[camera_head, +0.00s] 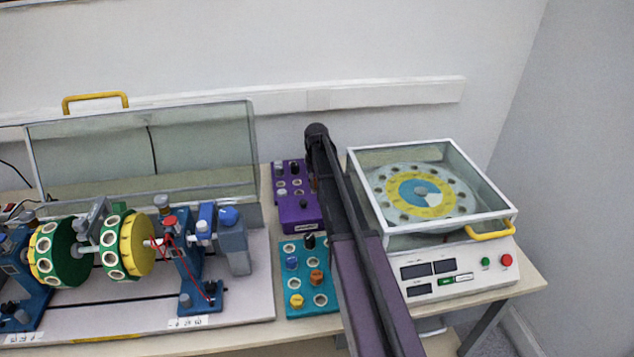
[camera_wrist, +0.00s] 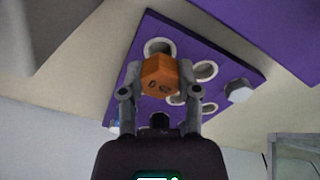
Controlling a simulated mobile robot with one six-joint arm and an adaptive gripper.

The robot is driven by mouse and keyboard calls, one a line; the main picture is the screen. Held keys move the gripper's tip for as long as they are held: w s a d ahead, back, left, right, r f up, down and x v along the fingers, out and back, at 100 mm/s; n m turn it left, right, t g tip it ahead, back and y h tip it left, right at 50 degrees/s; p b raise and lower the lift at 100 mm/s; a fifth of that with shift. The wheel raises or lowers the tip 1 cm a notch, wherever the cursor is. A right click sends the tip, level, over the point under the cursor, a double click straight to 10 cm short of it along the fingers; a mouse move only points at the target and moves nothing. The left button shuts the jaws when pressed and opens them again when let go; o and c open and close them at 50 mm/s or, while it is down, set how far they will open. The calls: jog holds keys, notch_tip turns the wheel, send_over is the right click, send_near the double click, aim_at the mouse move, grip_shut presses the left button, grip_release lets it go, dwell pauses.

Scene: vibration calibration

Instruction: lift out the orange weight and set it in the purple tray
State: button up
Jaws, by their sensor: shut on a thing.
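The orange weight (camera_wrist: 160,75) is a hexagonal block with dark markings on its face. My gripper (camera_wrist: 160,84) is shut on it, one finger on each side. In the wrist view it is over the purple tray (camera_wrist: 190,52), close to an empty round socket (camera_wrist: 160,46); I cannot tell whether it touches the tray. The tray also holds a white weight (camera_wrist: 238,90) and a dark one (camera_wrist: 160,120). In the head view the purple tray (camera_head: 299,213) stands left of my arm, which hides its right side and most of the held weight.
A teal tray (camera_head: 290,248) in front holds blue, yellow, black and another orange weight (camera_head: 316,277). A rotor rig (camera_head: 125,243) with an open clear cover stands left. A glass-lidded balancing machine (camera_head: 430,270) stands close to the right of my arm.

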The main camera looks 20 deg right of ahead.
jog(key=shift+f+b, duration=1.2)
dwell(1.7)
jog(key=o, duration=1)
jog(key=shift+c, duration=0.2)
jog(key=shift+r, duration=0.2)
